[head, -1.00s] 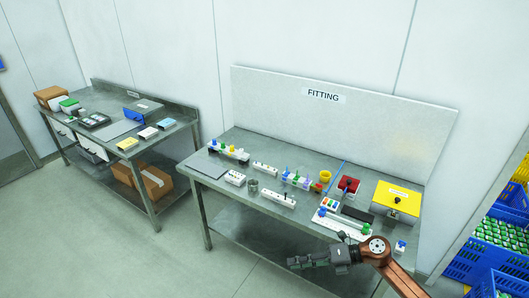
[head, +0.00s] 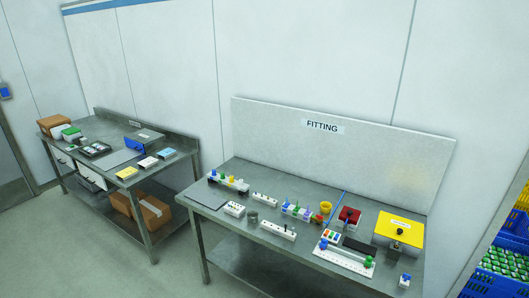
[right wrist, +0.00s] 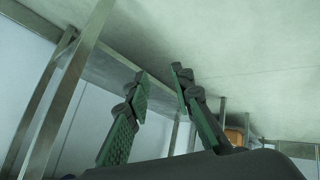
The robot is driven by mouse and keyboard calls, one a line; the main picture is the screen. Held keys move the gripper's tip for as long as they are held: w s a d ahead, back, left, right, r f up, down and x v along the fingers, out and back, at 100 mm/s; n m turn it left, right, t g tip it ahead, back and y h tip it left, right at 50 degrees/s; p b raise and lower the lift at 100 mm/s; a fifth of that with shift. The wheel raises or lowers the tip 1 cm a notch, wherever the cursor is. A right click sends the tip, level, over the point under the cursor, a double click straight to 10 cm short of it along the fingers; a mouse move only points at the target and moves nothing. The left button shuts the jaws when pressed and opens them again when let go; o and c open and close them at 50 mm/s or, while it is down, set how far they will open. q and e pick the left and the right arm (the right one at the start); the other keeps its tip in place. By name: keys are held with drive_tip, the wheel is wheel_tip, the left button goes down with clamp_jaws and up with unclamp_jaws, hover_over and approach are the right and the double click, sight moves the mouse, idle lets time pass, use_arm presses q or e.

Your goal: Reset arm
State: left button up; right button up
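My right gripper (right wrist: 160,85) shows in the right wrist view. Its two green-padded fingers stand apart with nothing between them, so it is open and empty. It points at the underside of a metal table, with table legs (right wrist: 65,90) at the left. No arm shows in the head view now, and my left gripper is in neither view.
The fitting table (head: 240,222) holds several small parts, a red box (head: 349,216) and a yellow box (head: 400,228). A second metal table (head: 105,165) with boxes stands at the left. Blue crates (head: 508,245) are at the right edge. The floor (head: 175,272) between is clear.

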drive_tip(key=s+a+f+m+g, duration=0.1)
drive_tip(key=s+f, duration=0.3)
drive_tip(key=s, duration=0.8)
drive_tip(key=s+a+f+m+g, duration=0.1)
drive_tip(key=s+f+m+g, duration=0.2)
drive_tip(key=s, duration=1)
drive_tip(key=s+a+f+m+g+h, duration=0.1)
drive_tip(key=s+a+f+m+g, duration=0.1)
drive_tip(key=s+f, duration=0.5)
drive_tip(key=s+g, duration=0.1)
drive_tip(key=s, duration=0.4)
drive_tip(key=shift+s+g, duration=0.3)
drive_tip(key=shift+s, duration=0.05)
